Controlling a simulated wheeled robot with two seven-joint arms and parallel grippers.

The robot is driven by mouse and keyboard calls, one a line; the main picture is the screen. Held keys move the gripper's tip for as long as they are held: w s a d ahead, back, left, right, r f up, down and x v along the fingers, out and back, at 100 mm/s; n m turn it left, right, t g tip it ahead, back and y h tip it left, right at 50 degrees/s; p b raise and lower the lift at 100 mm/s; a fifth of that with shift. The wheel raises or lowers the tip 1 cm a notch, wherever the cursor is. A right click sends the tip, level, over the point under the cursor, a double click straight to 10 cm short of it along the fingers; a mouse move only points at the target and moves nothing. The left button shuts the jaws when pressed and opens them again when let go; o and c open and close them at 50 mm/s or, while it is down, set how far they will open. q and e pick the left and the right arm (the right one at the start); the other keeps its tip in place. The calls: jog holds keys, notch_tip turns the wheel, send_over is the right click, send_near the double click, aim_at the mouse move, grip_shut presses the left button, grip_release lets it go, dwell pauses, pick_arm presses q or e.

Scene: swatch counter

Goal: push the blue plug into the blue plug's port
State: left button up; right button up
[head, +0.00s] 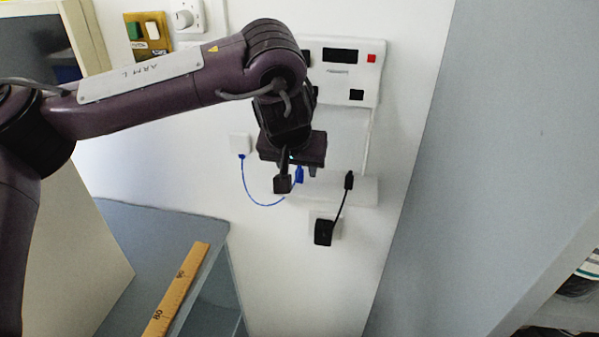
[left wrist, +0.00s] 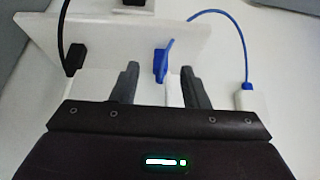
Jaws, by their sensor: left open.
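The blue plug (head: 299,174) is at the white ledge on the wall, with a blue cable looping left to a small white wall box (head: 240,144). In the left wrist view the blue plug (left wrist: 160,66) stands between my left gripper's two fingers, with a gap on each side. My left gripper (head: 297,179) is open, and its fingers also show in the left wrist view (left wrist: 160,72). My left gripper partly hides the plug in the head view. I cannot make out the blue plug's port. My right gripper is not in view.
A black plug (head: 349,180) stands on the white ledge (head: 365,191), its cable running to a black box (head: 323,232). A white panel (head: 345,70) is above. A yellow ruler (head: 176,290) lies on the grey surface below.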

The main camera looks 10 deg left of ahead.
pick_arm(q)
jog(key=shift+x, duration=1)
jog(key=shift+c, duration=0.3)
grip_shut()
